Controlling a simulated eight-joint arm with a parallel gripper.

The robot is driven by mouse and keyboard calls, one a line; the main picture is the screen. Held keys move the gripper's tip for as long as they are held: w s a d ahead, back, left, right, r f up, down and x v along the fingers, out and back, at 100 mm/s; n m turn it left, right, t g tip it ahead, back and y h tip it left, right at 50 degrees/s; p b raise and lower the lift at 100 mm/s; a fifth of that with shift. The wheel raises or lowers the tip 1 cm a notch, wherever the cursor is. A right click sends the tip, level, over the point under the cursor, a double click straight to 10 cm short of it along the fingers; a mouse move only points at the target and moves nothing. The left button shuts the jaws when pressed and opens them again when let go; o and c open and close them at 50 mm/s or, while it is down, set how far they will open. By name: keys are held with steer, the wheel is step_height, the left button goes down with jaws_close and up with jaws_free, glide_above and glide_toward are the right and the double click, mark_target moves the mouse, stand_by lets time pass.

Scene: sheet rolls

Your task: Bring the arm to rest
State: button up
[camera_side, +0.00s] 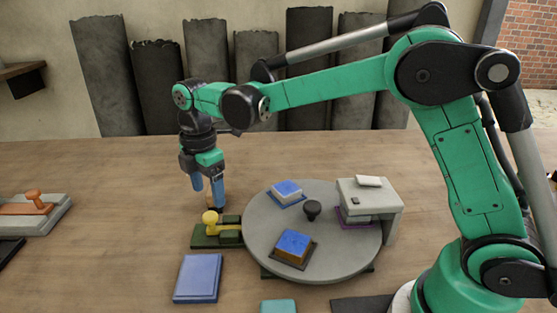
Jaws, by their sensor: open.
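My gripper (208,192) points down above the table, its two blue fingers behind a yellow-knobbed piece (211,219) on a dark green base. The gripper is open. Something small and brown shows at the fingertips, but I cannot tell whether it touches them. My green arm reaches in from the right, over the table and the round grey turntable.
An orange-handled block (38,203) sits far left. Dark rolls (205,75) stand behind the table.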

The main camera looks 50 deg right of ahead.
steer(key=shift+s+d+r+m, duration=0.2)
steer(key=shift+d+r+m, duration=0.05)
steer(key=shift+r+m, duration=0.05)
steer(key=s+d+r+m+t, duration=0.1)
steer(key=s+d+m+t, duration=0.2)
steer(key=s+m, duration=0.3)
steer(key=s+d+r+m+t, duration=0.2)
steer(key=s+d+m+t, duration=0.2)
steer(key=s+m, duration=0.3)
steer(key=d+m, duration=0.1)
steer(key=m, duration=0.3)
steer(key=shift+s, duration=0.2)
